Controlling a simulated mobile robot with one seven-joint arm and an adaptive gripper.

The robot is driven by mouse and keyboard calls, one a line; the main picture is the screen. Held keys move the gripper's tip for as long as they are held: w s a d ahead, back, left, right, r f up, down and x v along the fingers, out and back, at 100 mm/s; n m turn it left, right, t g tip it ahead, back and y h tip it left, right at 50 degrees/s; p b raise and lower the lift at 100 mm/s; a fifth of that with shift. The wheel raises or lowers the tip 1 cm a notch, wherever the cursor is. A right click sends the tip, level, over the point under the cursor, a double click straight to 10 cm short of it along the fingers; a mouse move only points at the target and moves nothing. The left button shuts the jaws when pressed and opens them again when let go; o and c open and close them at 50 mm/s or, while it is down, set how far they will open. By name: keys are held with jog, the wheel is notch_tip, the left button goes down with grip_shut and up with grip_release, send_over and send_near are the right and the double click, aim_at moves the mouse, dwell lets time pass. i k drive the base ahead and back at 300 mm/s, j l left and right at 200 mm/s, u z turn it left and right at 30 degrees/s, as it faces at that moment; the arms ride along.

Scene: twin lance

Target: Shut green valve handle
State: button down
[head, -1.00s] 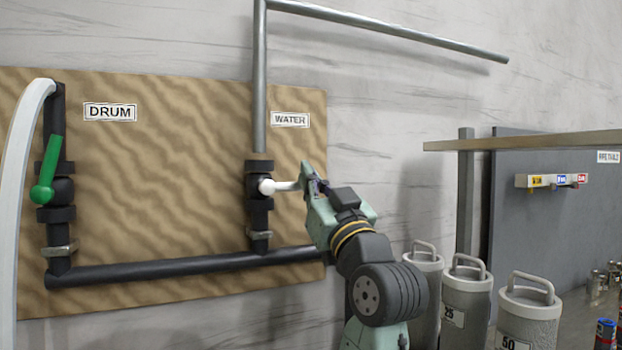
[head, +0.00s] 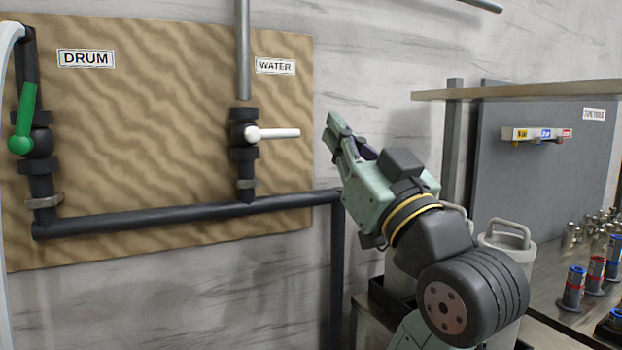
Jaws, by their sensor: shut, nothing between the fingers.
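The green valve handle (head: 24,119) is on the left valve below the DRUM label (head: 86,58). It stands nearly upright, roughly in line with its vertical pipe, tilted slightly right at the top. The white valve handle (head: 275,133) below the WATER label (head: 276,66) lies horizontal, across its pipe. My gripper (head: 331,127) is shut and empty. It is to the right of the white handle's tip, apart from it, and far to the right of the green handle.
A dark horizontal pipe (head: 190,216) joins both valves along the tan board (head: 150,120). A pale hose (head: 8,75) runs down the far left. At right are a grey panel (head: 560,150), a grey lidded canister (head: 512,245) and several small cylinders (head: 573,287).

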aim_at(21, 143)
jog(key=k+l, duration=0.3)
jog(key=k, duration=0.15)
jog(key=k+l, duration=0.3)
jog(key=k, duration=0.15)
